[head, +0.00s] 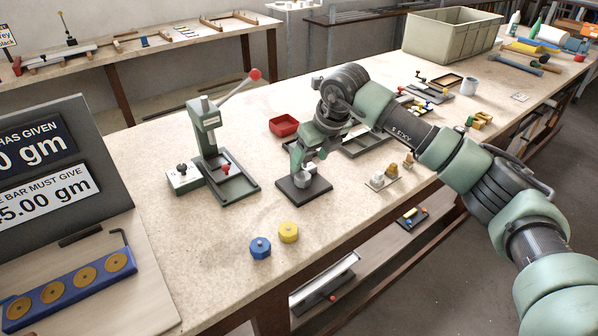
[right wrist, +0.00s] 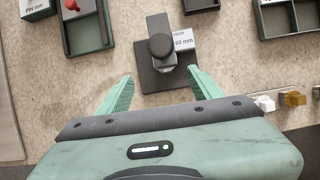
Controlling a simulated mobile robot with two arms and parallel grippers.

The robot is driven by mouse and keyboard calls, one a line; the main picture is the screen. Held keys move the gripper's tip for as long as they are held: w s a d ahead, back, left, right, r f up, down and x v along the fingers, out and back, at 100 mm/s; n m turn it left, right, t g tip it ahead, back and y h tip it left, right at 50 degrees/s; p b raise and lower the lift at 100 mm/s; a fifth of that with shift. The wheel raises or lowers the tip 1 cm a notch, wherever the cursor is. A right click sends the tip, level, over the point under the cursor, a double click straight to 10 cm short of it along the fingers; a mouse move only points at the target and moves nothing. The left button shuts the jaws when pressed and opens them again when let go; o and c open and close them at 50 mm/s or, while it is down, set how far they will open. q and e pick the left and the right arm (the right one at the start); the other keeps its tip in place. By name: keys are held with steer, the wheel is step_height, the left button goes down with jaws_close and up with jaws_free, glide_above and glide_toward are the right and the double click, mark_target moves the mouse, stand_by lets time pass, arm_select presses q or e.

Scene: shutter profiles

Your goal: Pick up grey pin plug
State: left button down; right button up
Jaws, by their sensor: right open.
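A dark square plate (head: 291,193) stands on the bench below my right gripper (head: 309,158). In the right wrist view the plate (right wrist: 150,84) carries a round dark grey piece (right wrist: 161,45) and a white label reading 80 mm. This may be the grey pin plug, but I cannot tell for sure. A second grey knob (head: 182,167) sits on a pale block left of the green press. My right gripper (right wrist: 160,80) is open, pointing down, with its fingers either side of the plate's near edge and nothing between the tips. My left gripper is out of view.
The green hand press (head: 206,128) stands to the left, and a red tray (head: 284,126) lies behind. Blue (head: 260,248) and yellow (head: 289,232) hexagonal pieces are at the front. Small blocks (head: 377,180) stand to the right.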

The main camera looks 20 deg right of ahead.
mark_target(305, 167)
steer(key=shift+w+d+f+p, duration=0.2)
steer(key=shift+w+f+p, duration=0.2)
steer(key=shift+w+f, duration=0.5)
steer(key=p+x, duration=0.1)
steer(key=x, duration=0.4)
steer(key=shift+a+p, duration=0.1)
steer(key=shift+p, duration=0.2)
steer(key=shift+w+f, duration=0.1)
steer(key=shift+f, duration=0.05)
steer(key=shift+c, duration=1.3)
steer(key=c, duration=1)
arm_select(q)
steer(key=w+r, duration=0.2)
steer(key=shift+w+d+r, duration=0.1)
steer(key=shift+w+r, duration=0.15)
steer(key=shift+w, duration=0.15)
arm_select(e)
jaws_close()
